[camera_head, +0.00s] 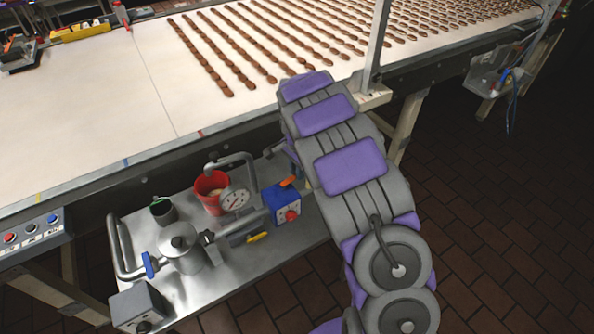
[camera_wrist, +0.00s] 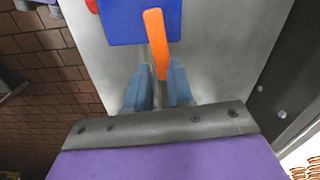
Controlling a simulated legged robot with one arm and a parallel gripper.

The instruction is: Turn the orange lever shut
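The orange lever (camera_head: 288,181) sits on top of a blue box (camera_head: 282,206) with a red knob on its front, on the metal shelf. In the wrist view the lever (camera_wrist: 155,38) runs from the blue box (camera_wrist: 115,22) down towards my gripper (camera_wrist: 159,68). The two blue fingers are apart, one on each side of the lever's free end. I cannot tell whether either finger touches it. In the head view my fingers are largely hidden by my purple and grey arm.
The metal shelf (camera_head: 208,286) also holds a pressure gauge (camera_head: 234,198), a red bucket (camera_head: 209,190), a metal pot (camera_head: 182,246) and pipes. The conveyor (camera_head: 90,130) with rows of brown pieces runs above and behind it. A post (camera_head: 377,45) stands beside my arm.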

